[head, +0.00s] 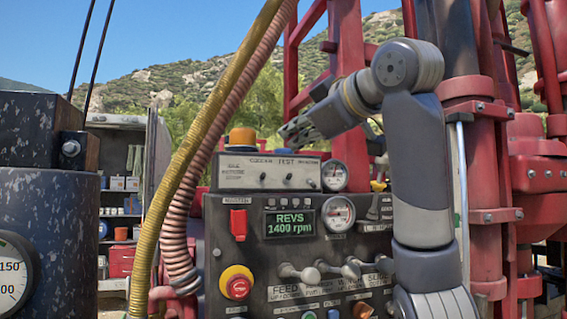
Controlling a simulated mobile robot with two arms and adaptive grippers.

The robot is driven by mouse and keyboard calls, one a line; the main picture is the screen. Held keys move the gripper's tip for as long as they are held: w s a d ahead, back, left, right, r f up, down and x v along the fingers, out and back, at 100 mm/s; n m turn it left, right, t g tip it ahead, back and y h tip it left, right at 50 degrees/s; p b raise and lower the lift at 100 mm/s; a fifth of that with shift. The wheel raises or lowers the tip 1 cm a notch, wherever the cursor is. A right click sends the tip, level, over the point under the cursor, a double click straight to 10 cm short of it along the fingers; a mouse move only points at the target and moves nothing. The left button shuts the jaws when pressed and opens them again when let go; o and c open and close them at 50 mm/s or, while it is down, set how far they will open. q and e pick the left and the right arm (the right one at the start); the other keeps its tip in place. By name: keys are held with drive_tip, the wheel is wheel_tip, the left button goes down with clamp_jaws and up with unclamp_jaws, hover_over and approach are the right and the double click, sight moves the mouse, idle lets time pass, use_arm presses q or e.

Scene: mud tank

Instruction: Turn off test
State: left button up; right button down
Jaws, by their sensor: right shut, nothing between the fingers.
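A grey switch box (230,172) with a label that reads "TEST" near its top middle sits on top of the dark control panel (225,265). Small toggle switches (288,178) stand on its face; their positions are too small to tell. My left gripper is not in view.
An orange beacon (243,137) stands on the box's left. Below are a green display (290,224) reading "REVS 1400 rpm", a red emergency button (238,287), a red switch cover (238,224), gauges (338,213) and levers (300,273). Yellow and pink hoses (180,175) pass left of the panel.

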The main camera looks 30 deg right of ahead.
sight(264, 155)
drive_tip(key=w+p, duration=0.1)
drive_tip(key=w, duration=0.2)
drive_tip(key=w+f+p, duration=0.1)
drive_tip(key=w+p, duration=0.1)
drive_tip(key=w, duration=0.1)
drive_tip(key=w+f+p, duration=0.1)
drive_tip(key=w+p, duration=0.1)
drive_tip(key=w, duration=0.2)
drive_tip(key=shift+w+d, duration=0.1)
drive_tip(key=shift+d, duration=0.1)
drive_tip(key=shift+s+d+f+p, duration=0.45)
drive_tip(key=shift+s+d+f, duration=0.35)
drive_tip(key=shift+f, duration=0.15)
drive_tip(key=shift+s+d+f, duration=0.25)
drive_tip(key=shift+s+d, duration=0.1)
drive_tip(key=shift+w+a, duration=0.1)
drive_tip(key=shift+w+a, duration=0.1)
